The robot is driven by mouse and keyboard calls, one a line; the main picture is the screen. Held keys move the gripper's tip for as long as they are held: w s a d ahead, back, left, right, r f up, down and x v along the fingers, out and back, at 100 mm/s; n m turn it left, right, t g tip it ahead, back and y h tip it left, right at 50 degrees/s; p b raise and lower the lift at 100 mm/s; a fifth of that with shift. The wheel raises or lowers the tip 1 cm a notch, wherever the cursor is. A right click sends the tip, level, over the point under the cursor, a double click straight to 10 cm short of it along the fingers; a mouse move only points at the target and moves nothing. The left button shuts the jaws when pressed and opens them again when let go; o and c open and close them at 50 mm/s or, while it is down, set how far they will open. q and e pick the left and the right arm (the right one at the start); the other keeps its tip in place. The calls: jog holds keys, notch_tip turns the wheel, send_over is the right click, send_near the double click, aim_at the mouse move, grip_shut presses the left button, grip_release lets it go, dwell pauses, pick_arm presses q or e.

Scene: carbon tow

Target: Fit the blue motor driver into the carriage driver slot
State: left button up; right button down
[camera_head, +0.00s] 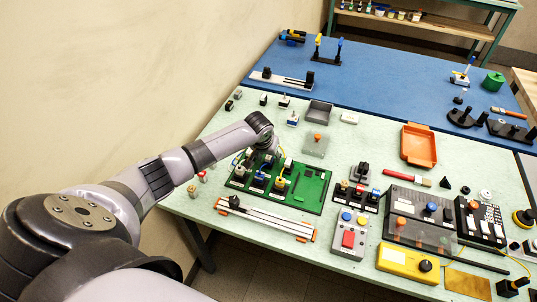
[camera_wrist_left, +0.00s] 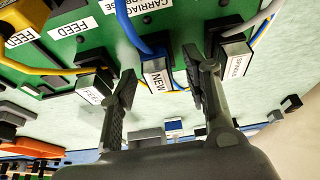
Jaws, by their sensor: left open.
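The green board (camera_head: 310,195) lies on the pale table and carries several modules and coloured cables. In the left wrist view, a small block marked NEW (camera_wrist_left: 155,75) with blue sides sits at the board, with a thick blue cable running to it; I take it as the blue motor driver. A label reading CARRIAGE (camera_wrist_left: 150,5) is on the board close by. My left gripper (camera_wrist_left: 158,66) is open, its fingers on either side of this block with visible gaps. In the head view my left gripper (camera_head: 274,150) is over the board's far edge, mostly hidden by its wrist. My right gripper is not in view.
Neighbouring plugs (camera_wrist_left: 92,86) and (camera_wrist_left: 233,58) with cables stand close to both fingers. A blue and white block (camera_head: 293,118) and a grey tray (camera_head: 319,113) lie behind the board. A rail (camera_head: 270,218) lies in front, and an orange tray (camera_head: 419,145) stands right.

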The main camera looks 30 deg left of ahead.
pick_arm(q)
jog(key=v, duration=1.2)
jog(key=shift+f, duration=0.1)
